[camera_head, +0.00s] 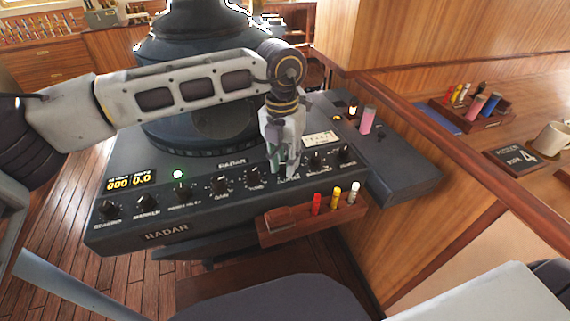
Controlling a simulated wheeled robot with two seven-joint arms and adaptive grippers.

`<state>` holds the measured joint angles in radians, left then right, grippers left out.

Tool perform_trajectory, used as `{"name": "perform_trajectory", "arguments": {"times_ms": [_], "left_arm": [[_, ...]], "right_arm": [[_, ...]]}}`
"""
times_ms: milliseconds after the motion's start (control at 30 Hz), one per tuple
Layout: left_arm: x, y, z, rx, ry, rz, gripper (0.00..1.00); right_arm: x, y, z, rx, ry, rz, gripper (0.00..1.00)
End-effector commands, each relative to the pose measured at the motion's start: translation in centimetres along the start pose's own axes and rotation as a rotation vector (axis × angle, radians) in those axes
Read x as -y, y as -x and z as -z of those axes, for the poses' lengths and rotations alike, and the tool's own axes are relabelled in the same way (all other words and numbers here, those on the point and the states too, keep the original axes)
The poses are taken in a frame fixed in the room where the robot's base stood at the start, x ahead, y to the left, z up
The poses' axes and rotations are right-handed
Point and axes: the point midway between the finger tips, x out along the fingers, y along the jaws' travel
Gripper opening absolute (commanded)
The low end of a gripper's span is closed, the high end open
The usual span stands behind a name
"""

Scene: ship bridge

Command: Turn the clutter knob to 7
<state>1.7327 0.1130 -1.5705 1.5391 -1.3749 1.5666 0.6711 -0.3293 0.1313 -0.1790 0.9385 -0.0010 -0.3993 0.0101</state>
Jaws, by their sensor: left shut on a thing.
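The dark radar console (165,237) stands in front of me with a row of black knobs along its sloped front panel. My left gripper (288,172) reaches down from above onto the right half of that row. It is shut on a knob there, which its fingers mostly hide. The printed label below is partly covered, so I cannot read the knob's name or its setting. Other knobs stay visible on both sides, such as the gain knob (219,186) to the left and a knob (315,161) just to the right. My right gripper is not in view.
A green light (179,174) and a yellow digital display (130,181) sit on the panel's left. A wooden holder (290,224) with red, yellow and white pens juts from the front right. A pink cylinder (366,120) stands on the side ledge. A mug (552,139) is far right.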

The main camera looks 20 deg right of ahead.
Motion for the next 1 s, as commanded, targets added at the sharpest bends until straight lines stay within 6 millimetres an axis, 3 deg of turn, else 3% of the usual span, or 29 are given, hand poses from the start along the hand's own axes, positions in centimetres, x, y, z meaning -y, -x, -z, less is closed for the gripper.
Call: {"name": "perform_trajectory", "arguments": {"times_ms": [400, 1000], "left_arm": [[-0.1, 0.0, -0.1, -0.011, -0.314, 0.000, 0.00], [0.0, 0.1, -0.2, -0.031, -0.772, -0.001, 0.00]], "right_arm": [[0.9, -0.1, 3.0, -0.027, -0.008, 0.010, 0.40], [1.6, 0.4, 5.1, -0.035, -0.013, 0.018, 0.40]]}}
